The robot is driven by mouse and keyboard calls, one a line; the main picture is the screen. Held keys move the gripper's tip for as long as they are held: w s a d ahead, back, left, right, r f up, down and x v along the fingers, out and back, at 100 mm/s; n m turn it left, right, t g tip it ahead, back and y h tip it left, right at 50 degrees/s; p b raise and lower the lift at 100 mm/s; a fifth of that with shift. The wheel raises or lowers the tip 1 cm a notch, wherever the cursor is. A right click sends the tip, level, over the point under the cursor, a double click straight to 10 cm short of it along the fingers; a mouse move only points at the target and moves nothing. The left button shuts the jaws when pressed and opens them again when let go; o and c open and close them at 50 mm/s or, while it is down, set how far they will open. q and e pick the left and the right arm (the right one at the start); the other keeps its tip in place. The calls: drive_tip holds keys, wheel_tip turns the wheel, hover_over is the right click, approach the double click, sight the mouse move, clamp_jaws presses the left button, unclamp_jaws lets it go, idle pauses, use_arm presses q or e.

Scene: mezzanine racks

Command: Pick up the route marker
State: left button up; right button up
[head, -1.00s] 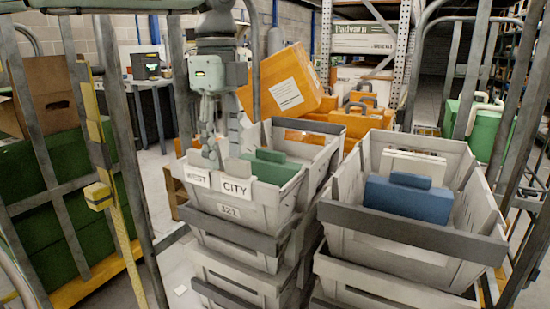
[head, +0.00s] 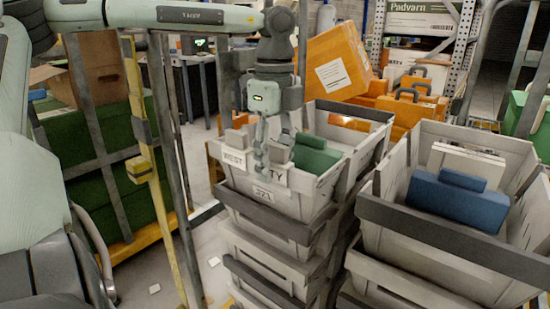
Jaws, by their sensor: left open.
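Two small grey route markers with white cards hang at the front rim of the middle grey tote (head: 318,203). One marker reads WEST (head: 232,160). The other reads CITY (head: 276,178), and its first letters are hidden behind my gripper. My left gripper (head: 264,158) comes down from above, open, with its fingers in front of the CITY marker and near the rim. I cannot tell whether the fingers touch it. My right gripper is not in view.
A green case (head: 316,158) lies in the middle tote. The right tote (head: 445,240) holds a blue case (head: 455,201) and a white item. Orange boxes (head: 342,62) stand behind. Cage posts and a yellow strap (head: 150,175) stand at the left.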

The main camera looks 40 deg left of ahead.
use_arm(q)
drive_tip(key=shift+f, duration=0.3)
drive_tip(key=shift+c, duration=0.5)
clamp_jaws()
